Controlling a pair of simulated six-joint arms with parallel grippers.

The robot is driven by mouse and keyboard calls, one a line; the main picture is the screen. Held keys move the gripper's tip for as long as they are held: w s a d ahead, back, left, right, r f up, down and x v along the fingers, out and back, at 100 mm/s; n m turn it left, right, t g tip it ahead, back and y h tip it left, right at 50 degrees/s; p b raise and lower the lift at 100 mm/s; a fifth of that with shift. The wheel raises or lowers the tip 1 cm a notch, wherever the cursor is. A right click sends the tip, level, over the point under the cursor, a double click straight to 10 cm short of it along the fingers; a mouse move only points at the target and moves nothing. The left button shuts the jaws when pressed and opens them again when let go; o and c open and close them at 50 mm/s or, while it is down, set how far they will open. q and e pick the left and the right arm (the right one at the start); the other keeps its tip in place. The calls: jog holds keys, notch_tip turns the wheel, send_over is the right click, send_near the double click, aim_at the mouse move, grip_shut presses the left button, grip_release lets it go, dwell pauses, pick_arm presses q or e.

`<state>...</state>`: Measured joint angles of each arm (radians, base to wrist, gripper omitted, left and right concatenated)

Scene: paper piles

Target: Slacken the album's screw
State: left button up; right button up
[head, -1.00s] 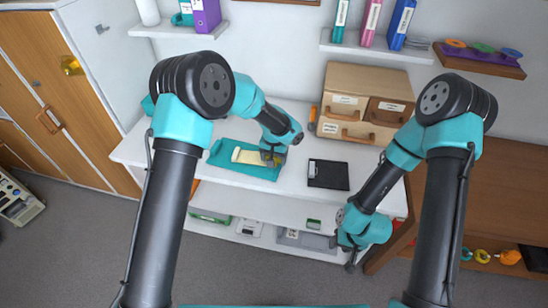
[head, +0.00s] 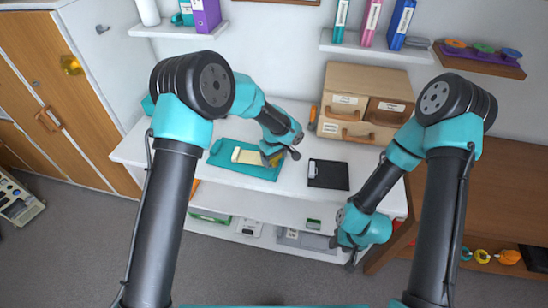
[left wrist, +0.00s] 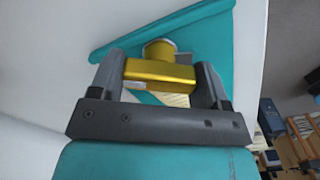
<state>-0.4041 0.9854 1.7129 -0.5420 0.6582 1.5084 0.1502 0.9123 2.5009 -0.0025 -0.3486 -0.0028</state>
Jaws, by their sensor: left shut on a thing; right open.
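The album (head: 232,169) lies on the white desk as a flat teal thing with a cream strip of paper (head: 246,157) on it. In the left wrist view its teal cover (left wrist: 200,35) fills the upper middle. The screw (left wrist: 160,74) is gold, with a flat bar-like head and a round part beyond it. My left gripper (head: 278,158) is over the album's right end. In the left wrist view its two fingers (left wrist: 160,82) are closed on the sides of the screw's head. My right gripper (head: 349,256) is open, low in front of the desk's edge, away from the album.
A black clipboard-like thing (head: 328,174) lies on the desk right of the album. A wooden drawer box (head: 352,92) stands at the back right. A lower shelf (head: 265,222) holds several small things. Bare desk (head: 290,192) lies in front of the clipboard.

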pick_arm(q)
jog(key=shift+n, duration=1)
jog(key=o, duration=0.5)
jog(key=shift+n, duration=0.3)
jog(key=o, duration=0.5)
jog(key=shift+r, duration=0.1)
jog(key=shift+r, duration=3.9)
